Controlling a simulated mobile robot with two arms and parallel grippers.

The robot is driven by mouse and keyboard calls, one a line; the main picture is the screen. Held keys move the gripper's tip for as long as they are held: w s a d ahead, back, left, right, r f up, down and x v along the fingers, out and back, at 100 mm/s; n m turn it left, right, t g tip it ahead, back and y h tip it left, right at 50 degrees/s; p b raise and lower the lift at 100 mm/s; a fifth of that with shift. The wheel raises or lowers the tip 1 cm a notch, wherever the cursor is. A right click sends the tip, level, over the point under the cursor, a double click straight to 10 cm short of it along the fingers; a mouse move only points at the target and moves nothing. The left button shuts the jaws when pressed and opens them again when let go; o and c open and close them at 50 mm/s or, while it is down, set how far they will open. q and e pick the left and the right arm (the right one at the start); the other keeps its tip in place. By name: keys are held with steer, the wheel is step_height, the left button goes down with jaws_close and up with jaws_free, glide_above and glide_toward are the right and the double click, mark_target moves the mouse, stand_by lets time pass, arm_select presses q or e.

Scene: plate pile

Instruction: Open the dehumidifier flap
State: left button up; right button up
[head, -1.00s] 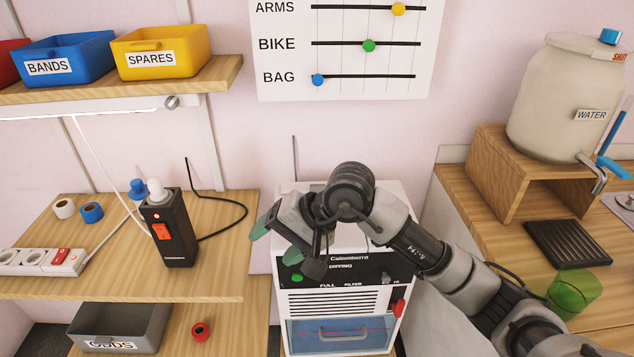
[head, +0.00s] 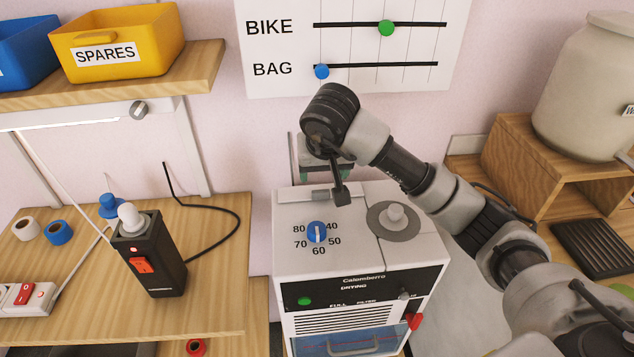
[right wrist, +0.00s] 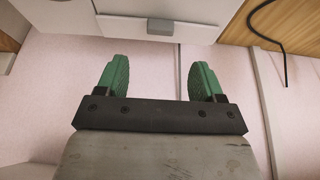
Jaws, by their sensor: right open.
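The dehumidifier (head: 290,258) is a white box with a black front panel in the head view. Its top carries a blue dial (head: 317,232) and a grey round base with a white knob. A seam divides the top, and a grey tab (head: 322,195) sits at its back edge. My right gripper (head: 322,163) is behind that back edge, partly hidden by my wrist. In the right wrist view its green fingers (right wrist: 159,80) are open and empty, apart from the grey tab (right wrist: 168,27) on the white surface. My left gripper is out of view.
A black box (head: 150,260) with a red switch stands on the left wooden bench (head: 215,290). A shelf (head: 205,70) with the yellow SPARES bin (head: 118,40) hangs above. A wooden stand (head: 510,170) bears the water jar at right. Pink wall lies behind the dehumidifier.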

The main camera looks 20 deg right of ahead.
mark_target(321, 191)
steer(key=x, duration=0.5)
steer(key=shift+s, duration=0.2)
steer(key=x, duration=0.3)
steer(key=shift+w+f+p, duration=0.2)
steer(key=shift+f+p, duration=0.05)
steer(key=shift+p, duration=0.1)
steer(key=shift+w+f, duration=0.1)
steer(key=shift+f, duration=0.2)
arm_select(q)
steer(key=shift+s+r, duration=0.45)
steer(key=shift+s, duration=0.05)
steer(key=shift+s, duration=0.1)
arm_select(e)
steer(key=shift+c, duration=0.3)
